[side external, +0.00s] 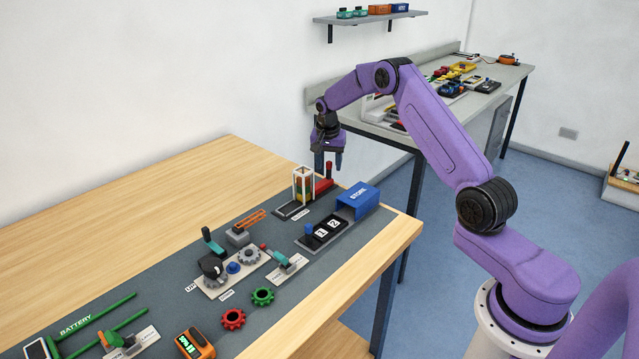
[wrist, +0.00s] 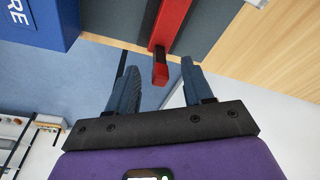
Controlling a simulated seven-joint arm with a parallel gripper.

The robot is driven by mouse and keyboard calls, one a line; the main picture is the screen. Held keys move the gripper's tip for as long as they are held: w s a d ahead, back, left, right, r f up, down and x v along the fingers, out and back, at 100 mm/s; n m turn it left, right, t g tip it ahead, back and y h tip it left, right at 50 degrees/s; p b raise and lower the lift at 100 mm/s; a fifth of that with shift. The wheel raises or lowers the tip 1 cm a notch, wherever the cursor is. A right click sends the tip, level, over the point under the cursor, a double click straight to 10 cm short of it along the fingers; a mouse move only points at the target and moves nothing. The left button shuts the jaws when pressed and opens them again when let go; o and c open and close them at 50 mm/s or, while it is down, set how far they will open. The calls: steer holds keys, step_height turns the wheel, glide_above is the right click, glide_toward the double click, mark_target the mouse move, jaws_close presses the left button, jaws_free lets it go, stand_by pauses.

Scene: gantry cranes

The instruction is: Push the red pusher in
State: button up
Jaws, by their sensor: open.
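The red pusher (side external: 322,186) lies at the far end of the grey mat, beside a clear-sided dispenser (side external: 303,184) with coloured pieces inside. Its upright red post shows just under my gripper (side external: 328,162). My gripper is open and points down, with a gap on both sides of the post. I cannot tell whether a finger touches it.
A blue box marked STORE (side external: 358,200) stands close to the right of the pusher; its blue side (wrist: 40,20) shows in the wrist view. Gears, a crank and a battery track lie nearer on the mat. The wooden table (side external: 150,205) is clear on the left.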

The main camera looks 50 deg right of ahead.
steer(key=c, duration=0.8)
steer(key=shift+a, duration=2.85)
steer(key=shift+c, duration=0.2)
steer(key=o, duration=0.8)
steer(key=shift+c, duration=0.2)
steer(key=shift+v, duration=0.85)
steer(key=shift+w+d+r, duration=0.1)
steer(key=shift+r, duration=1.25)
steer(key=shift+w+d+r, duration=0.1)
steer(key=shift+r, duration=1.2)
